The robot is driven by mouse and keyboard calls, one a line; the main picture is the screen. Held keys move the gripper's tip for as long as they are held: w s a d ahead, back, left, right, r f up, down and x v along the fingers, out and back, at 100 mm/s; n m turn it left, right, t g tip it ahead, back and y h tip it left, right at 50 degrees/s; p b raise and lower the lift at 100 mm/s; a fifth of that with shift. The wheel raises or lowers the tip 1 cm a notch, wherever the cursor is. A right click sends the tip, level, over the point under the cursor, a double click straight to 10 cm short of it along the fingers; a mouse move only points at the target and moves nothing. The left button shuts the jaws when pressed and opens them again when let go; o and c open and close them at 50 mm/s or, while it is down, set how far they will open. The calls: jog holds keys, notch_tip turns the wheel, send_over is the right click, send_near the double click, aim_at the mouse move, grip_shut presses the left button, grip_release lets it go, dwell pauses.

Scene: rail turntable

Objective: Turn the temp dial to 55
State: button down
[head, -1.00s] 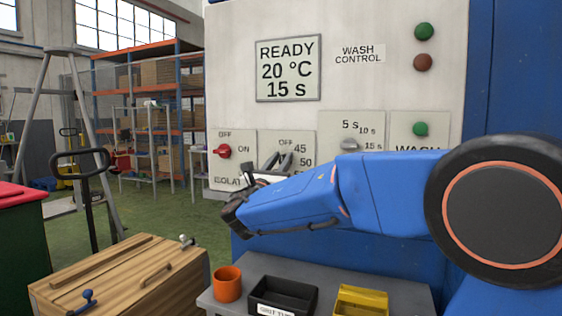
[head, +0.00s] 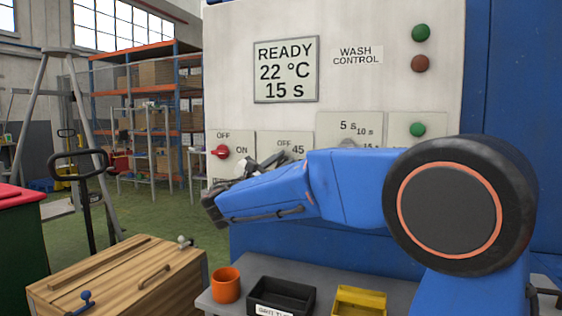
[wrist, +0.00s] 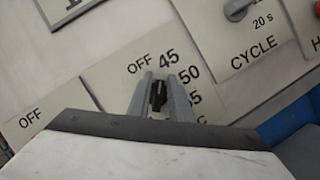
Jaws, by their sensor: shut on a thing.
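The temp dial (wrist: 158,97) is a dark knob between my gripper's two grey fingers in the wrist view. Marks OFF, 45, 50 and a partly covered 55 run around it on its plate (wrist: 120,75). My gripper (wrist: 160,92) is shut on the dial. In the head view my gripper (head: 268,163) covers the dial and the lower part of its plate (head: 298,141). The display (head: 286,70) reads READY, 22 °C, 15 s. I cannot tell exactly which mark the dial points at.
A red isolator knob (head: 221,152) sits left of the temp plate, and the grey cycle knob (wrist: 238,10) sits right of it. Below the panel, a grey shelf holds an orange cup (head: 226,285), a black tray (head: 281,296) and a yellow tray (head: 360,301).

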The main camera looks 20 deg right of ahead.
jog(key=shift+w+a+f+m+g+y, duration=0.2)
jog(key=shift+m+g+y, duration=0.6)
jog(key=shift+m, duration=2.3)
jog(key=shift+s+d+f+m+g+y, duration=0.25)
jog(key=shift+m+g+y, duration=0.55)
jog(key=shift+m, duration=2.3)
jog(key=shift+w+a+f+m+g+y, duration=0.25)
jog(key=shift+m+g+y, duration=0.5)
jog(key=shift+m, duration=2.35)
jog(key=shift+d, duration=0.1)
jog(key=c, duration=2)
grip_release()
jog(key=shift+o, duration=0.9)
jog(key=shift+f, duration=0.2)
jog(key=v, duration=1.7)
jog(key=shift+s, duration=0.15)
